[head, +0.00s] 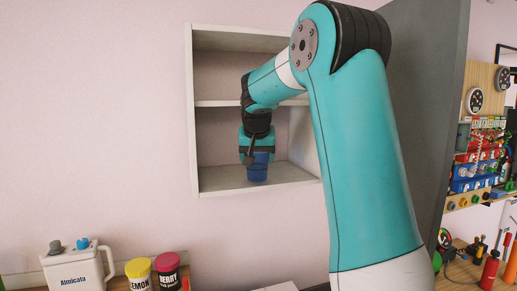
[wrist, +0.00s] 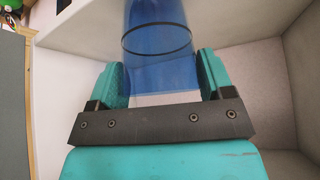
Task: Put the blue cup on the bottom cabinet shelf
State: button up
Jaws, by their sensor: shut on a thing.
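The blue cup (head: 257,172) is at the bottom compartment of the white cabinet (head: 190,120) in the head view. My gripper (head: 257,155) is above it and shut on its upper part. In the wrist view the translucent blue cup (wrist: 157,22) sits between the two teal fingers (wrist: 158,80). The cup looks upright, low over or on the bottom cabinet shelf (head: 285,173); I cannot tell whether its base touches the shelf.
The middle shelf (head: 215,103) is above the gripper, and my arm crosses the cabinet's right side. A white jug (head: 75,268), a yellow-lidded jar (head: 139,275) and a red-lidded jar (head: 168,272) stand below left. The bottom shelf looks otherwise clear where visible.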

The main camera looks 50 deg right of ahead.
jog(key=w+d+p, duration=0.2)
jog(key=d, duration=0.1)
jog(key=shift+w+d+r, duration=0.1)
jog(key=shift+w+r, duration=0.05)
jog(key=shift+w, duration=0.15)
jog(key=shift+f+p, duration=0.2)
jog(key=shift+p, duration=0.3)
jog(key=shift+f, duration=0.3)
jog(key=shift+f, duration=0.15)
jog(key=o, duration=0.9)
